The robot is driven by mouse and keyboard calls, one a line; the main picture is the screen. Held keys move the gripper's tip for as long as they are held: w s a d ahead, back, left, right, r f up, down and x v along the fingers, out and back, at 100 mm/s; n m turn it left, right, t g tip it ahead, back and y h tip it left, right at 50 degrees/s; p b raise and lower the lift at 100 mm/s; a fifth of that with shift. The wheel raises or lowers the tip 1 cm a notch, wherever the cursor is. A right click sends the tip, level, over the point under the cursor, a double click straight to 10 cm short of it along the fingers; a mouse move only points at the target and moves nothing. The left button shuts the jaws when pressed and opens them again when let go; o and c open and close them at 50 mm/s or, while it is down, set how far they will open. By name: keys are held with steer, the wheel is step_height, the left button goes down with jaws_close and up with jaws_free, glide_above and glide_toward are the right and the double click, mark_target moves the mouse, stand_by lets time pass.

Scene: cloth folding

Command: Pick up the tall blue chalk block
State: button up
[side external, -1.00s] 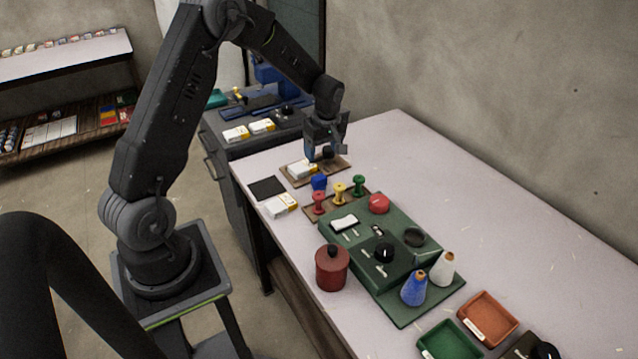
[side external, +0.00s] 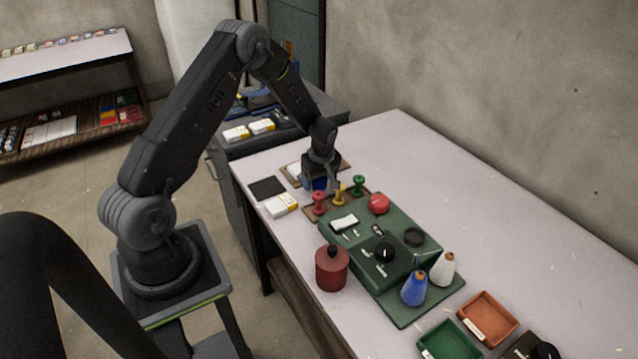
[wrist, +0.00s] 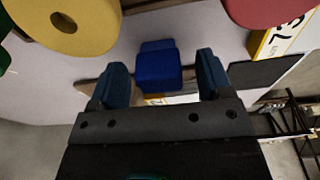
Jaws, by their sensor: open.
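The blue chalk block (wrist: 158,68) shows in the wrist view just ahead of my gripper (wrist: 160,72), between its two spread fingers. A clear gap lies on both sides of the block, so it does not look held. In the side view the block (side external: 320,184) is mostly hidden behind my gripper (side external: 322,184), which is low over it at the far end of the white table. Whether the fingertips reach down beside the block cannot be told.
Red (side external: 318,203), yellow (side external: 340,193) and green (side external: 358,185) spools stand close by on a wooden strip. A dark pad (side external: 267,188) and a white-and-yellow box (side external: 281,206) lie to the left. A green board (side external: 395,312) with several items is nearer. The right side is clear.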

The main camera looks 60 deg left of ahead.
steer(key=shift+c, duration=0.3)
steer(key=c, duration=0.9)
steer(key=shift+c, duration=0.2)
steer(key=shift+r, duration=0.5)
steer(key=r, duration=0.3)
steer(key=shift+s+a+r, duration=0.25)
steer(key=shift+r, duration=0.15)
steer(key=s+a+r, duration=0.6)
steer(key=s, duration=0.3)
steer(key=shift+a+r, duration=0.15)
steer(key=shift+a, duration=0.05)
steer(key=o, duration=0.4)
steer(key=c, duration=0.3)
